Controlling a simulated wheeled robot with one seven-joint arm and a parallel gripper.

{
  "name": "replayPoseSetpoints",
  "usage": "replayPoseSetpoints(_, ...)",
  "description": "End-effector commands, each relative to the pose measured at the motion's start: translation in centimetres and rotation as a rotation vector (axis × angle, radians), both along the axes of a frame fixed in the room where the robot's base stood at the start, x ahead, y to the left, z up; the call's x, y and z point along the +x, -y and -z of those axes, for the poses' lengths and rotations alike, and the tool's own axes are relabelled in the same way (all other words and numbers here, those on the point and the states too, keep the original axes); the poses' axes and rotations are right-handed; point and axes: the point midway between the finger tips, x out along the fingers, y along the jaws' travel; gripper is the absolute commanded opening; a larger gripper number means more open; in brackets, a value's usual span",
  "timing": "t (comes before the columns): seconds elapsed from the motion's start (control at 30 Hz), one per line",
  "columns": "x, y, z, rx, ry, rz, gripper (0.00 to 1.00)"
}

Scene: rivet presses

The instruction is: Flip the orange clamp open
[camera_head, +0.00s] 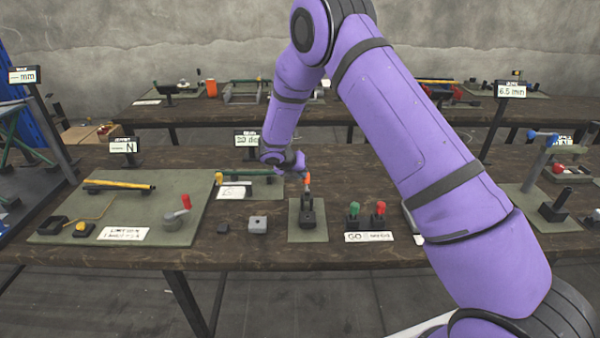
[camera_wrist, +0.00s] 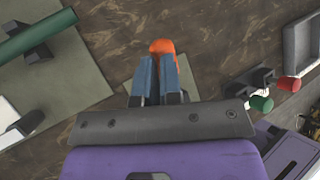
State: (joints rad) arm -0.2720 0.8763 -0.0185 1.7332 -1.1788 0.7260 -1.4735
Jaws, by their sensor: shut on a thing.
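The orange clamp handle (camera_head: 308,178) stands up from a dark clamp base (camera_head: 307,214) on a small green-grey mat in the middle of the bench. In the wrist view the orange tip (camera_wrist: 162,46) shows just beyond and between my fingertips. My gripper (camera_head: 303,168) is at the top of the handle, and in the wrist view my gripper (camera_wrist: 160,75) has its two blue-grey fingers shut on the orange handle. The clamp base is hidden in the wrist view.
A green knob (camera_head: 354,209) and a red knob (camera_head: 380,208) stand right of the clamp mat. A larger mat (camera_head: 140,190) with a yellow bar and a red-handled lever (camera_head: 185,203) is further left. A green bar (camera_wrist: 35,38) lies beyond.

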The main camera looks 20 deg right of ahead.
Motion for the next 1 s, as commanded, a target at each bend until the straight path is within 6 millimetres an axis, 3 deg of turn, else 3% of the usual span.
replayPoseSetpoints(0.07,0.0,0.7,0.3,-0.004,-0.003,0.008,0.0)
replayPoseSetpoints(0.27,-0.6,-0.1,-1.2,-0.004,0.001,0.006,0.0)
replayPoseSetpoints(0.7,-2.5,-4.8,-8.7,0.0,0.005,0.004,0.0)
replayPoseSetpoints(1.0,-3.0,-6.7,-11.7,0.001,0.004,0.005,0.0)
